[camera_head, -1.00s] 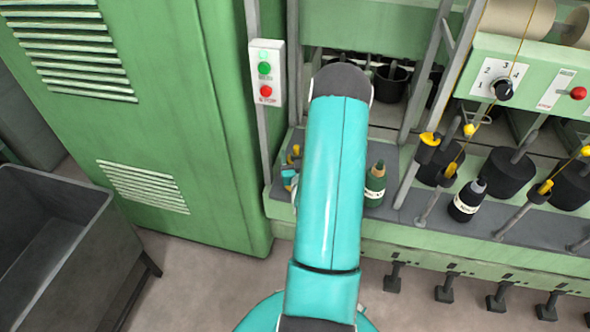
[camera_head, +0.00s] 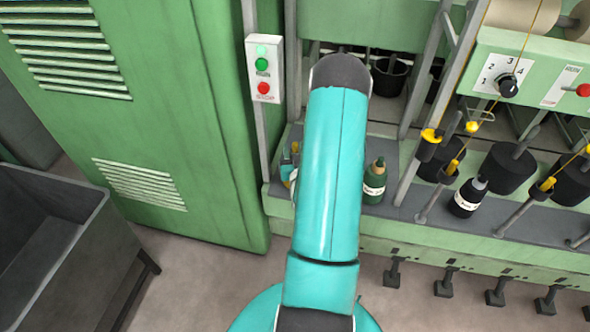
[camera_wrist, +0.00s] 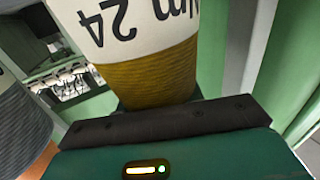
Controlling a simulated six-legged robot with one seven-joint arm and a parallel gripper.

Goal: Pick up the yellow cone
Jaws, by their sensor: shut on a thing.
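The yellow cone (camera_wrist: 150,80) fills the upper middle of the wrist view. It has ochre yarn and a white band with the upside-down marking "Nm 24". My gripper (camera_wrist: 157,108) is shut on it; the dark jaw bar crosses in front of the cone's lower end in the picture. In the head view my teal arm hides the gripper and most of what it holds. Only small teal and yellow bits show at the arm's left edge there, too small to tell apart.
A dark grey wound cone (camera_wrist: 18,125) is close at the left in the wrist view. A switch box (camera_head: 264,70) and green cabinet (camera_head: 150,110) are left; a grey bin (camera_head: 50,250) stands lower left.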

